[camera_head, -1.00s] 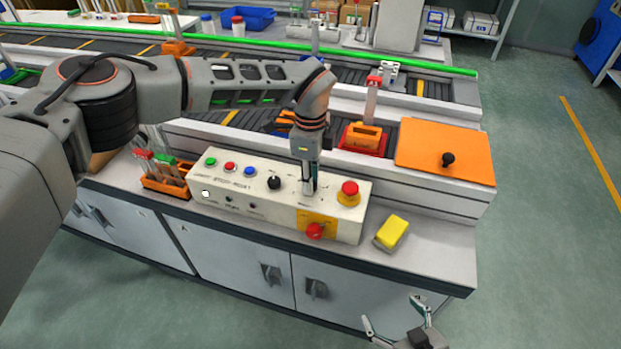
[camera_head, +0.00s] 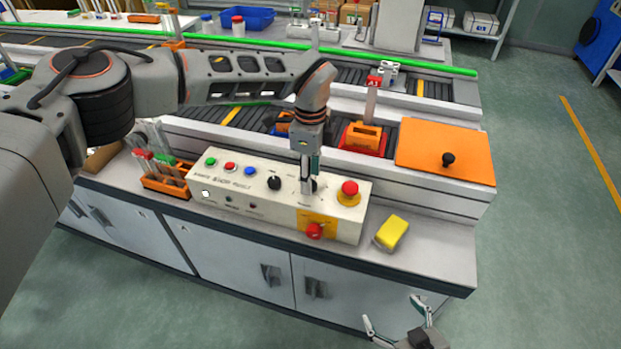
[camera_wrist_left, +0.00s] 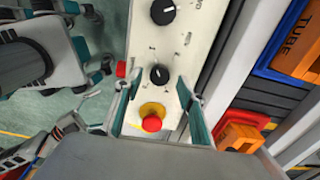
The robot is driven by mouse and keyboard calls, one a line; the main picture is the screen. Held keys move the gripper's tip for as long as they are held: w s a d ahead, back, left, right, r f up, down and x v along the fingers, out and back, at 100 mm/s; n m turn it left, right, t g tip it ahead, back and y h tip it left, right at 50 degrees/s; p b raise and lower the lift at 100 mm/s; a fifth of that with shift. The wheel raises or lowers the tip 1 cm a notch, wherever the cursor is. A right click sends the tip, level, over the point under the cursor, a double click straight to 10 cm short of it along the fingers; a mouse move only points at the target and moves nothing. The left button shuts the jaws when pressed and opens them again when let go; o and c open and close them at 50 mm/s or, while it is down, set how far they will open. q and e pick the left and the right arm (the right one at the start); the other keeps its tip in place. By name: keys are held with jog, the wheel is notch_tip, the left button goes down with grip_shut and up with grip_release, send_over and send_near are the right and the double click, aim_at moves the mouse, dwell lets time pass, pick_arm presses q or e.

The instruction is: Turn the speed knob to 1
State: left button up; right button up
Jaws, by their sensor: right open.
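The white control panel (camera_head: 230,208) stands on the bench with two black knobs, whose labels are too small to read. One black knob (camera_head: 313,185) sits by the red emergency button (camera_head: 349,188), with dial marks around it. In the left wrist view this knob (camera_wrist_left: 160,75) lies just beyond and between my fingertips. The other black knob (camera_head: 274,183) is further left. My left gripper (camera_head: 307,174) points down just above the knob by the emergency button, open and empty, its fingers apart from it. My right gripper (camera_head: 390,310) is open and empty in front of the bench.
A red rotary switch (camera_head: 314,231) is on the panel's front. A yellow block (camera_head: 391,232) lies to the right, and an orange tube rack (camera_head: 166,178) to the left. An orange lid (camera_head: 445,150) and an orange holder (camera_head: 362,138) stand behind.

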pick_arm(q)
notch_tip(320, 180, up, 11)
jog(key=shift+f, duration=0.2)
dwell(0.4)
